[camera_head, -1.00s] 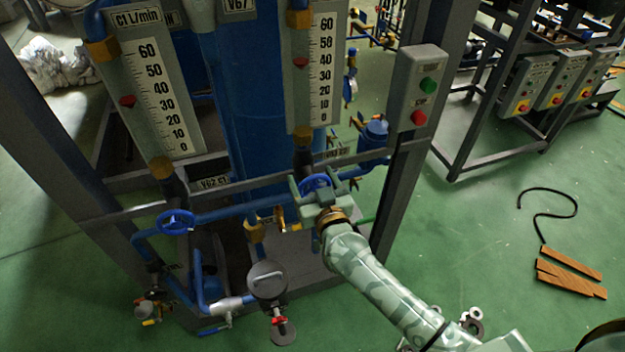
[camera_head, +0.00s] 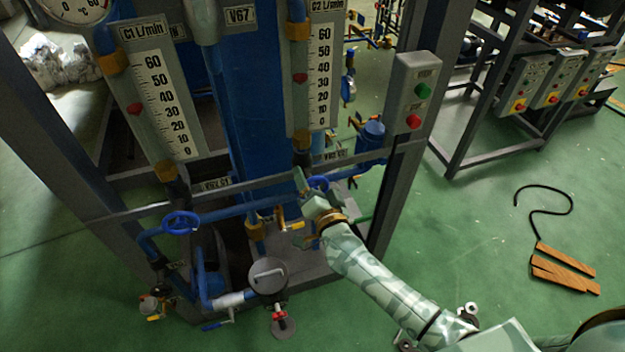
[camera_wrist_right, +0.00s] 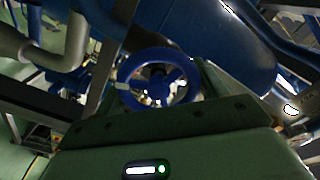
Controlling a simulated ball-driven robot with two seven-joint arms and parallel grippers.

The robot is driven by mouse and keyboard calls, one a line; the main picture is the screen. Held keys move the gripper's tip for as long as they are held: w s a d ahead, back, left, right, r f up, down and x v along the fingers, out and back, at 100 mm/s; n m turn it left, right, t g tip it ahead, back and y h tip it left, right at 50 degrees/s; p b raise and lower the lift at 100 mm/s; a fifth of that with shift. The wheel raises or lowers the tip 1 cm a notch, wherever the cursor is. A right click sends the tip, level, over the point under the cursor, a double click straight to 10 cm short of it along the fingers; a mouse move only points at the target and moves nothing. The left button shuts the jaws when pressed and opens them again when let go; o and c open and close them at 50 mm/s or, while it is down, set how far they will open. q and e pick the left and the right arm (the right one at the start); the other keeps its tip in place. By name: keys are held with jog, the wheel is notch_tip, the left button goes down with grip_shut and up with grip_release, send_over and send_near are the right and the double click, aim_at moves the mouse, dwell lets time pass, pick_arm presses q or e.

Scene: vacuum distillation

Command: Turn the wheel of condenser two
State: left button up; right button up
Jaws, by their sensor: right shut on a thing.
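The blue wheel of condenser two (camera_head: 318,182) sits on the pipe below the right-hand flow gauge, partly hidden by my gripper. In the right wrist view it is a blue ring with spokes (camera_wrist_right: 158,82) between the fingers. My right gripper (camera_head: 314,187) is shut on this wheel, a finger on either side of its rim. The C2 L/min gauge (camera_head: 319,100) has its red marker (camera_head: 300,78) a little above 30. My left gripper is not in view.
A frame post (camera_head: 392,200) and a button box (camera_head: 414,95) stand right of my gripper. Wooden planks (camera_head: 566,268) lie on the green floor.

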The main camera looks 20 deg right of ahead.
jog(key=m, duration=0.3)
jog(key=shift+f+m, duration=0.15)
jog(key=shift+m, duration=0.15)
jog(key=m, duration=0.4)
jog(key=shift+f+m, duration=0.15)
jog(key=shift+m, duration=0.15)
jog(key=m+b, duration=0.1)
jog(key=m, duration=0.3)
jog(key=shift+f+m, duration=0.15)
jog(key=shift+m, duration=0.15)
jog(key=m, duration=0.4)
jog(key=shift+f+b, duration=0.1)
jog(key=shift+b, duration=0.3)
jog(key=shift+m, duration=0.3)
jog(key=o, duration=1)
